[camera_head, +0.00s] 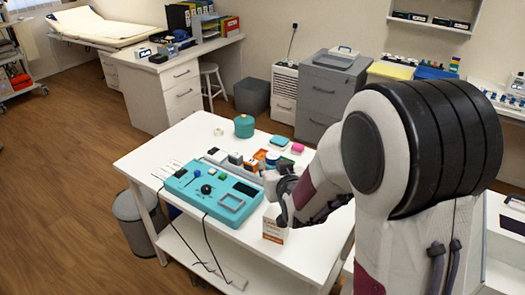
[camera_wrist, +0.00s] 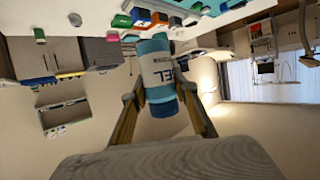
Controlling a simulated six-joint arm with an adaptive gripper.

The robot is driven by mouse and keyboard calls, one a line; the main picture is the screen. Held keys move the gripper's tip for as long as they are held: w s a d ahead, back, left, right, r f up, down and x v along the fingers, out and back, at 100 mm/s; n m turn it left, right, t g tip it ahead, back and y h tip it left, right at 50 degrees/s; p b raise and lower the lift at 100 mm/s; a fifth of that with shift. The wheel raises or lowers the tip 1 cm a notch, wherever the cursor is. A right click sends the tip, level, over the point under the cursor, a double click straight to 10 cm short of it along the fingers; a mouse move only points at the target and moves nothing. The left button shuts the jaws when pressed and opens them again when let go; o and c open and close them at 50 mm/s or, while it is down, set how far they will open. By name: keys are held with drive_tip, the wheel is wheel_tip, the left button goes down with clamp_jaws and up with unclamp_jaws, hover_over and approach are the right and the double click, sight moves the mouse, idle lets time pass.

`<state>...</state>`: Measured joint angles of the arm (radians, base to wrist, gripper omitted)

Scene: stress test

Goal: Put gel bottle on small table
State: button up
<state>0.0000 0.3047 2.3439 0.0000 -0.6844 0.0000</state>
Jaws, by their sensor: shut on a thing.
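The gel bottle (camera_wrist: 160,74) is a teal cylinder with a white label and a dark blue cap. In the wrist view, which looks upside down, it stands between the two fingers of my gripper (camera_head: 279,186), and they are shut on it. In the head view I cannot clearly make out the bottle at my gripper. My gripper is over the right part of a white table (camera_head: 150,158) with a lower shelf. I cannot tell whether the bottle touches the tabletop.
A teal device (camera_head: 213,188) with cables fills the table's front middle. A white and orange box (camera_head: 274,223) stands under my gripper. A round teal container (camera_head: 244,126) and several small boxes sit toward the back. A grey bin (camera_head: 140,222) stands at the left.

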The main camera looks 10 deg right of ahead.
sight(273, 155)
wheel_tip(273, 155, up, 5)
drive_tip(key=shift+f, duration=0.15)
drive_tip(key=s+d+m+h, duration=0.2)
drive_tip(key=s+d, duration=0.2)
drive_tip(key=d, duration=1.1)
drive_tip(key=s+d+m+h, duration=0.15)
drive_tip(key=s+d, duration=0.25)
drive_tip(key=d, duration=1)
drive_tip(key=s+d+m+g+h, duration=0.1)
drive_tip(key=s+d+h, duration=0.1)
drive_tip(key=s+d, duration=0.65)
wheel_tip(273, 155, down, 7)
drive_tip(key=w, duration=0.1)
drive_tip(key=shift+d, duration=0.35)
drive_tip(key=shift+w+f, duration=0.1)
drive_tip(key=shift+f, duration=3.15)
drive_tip(key=shift+f, duration=0.35)
drive_tip(key=o, duration=1.4)
drive_tip(key=shift+c, duration=0.2)
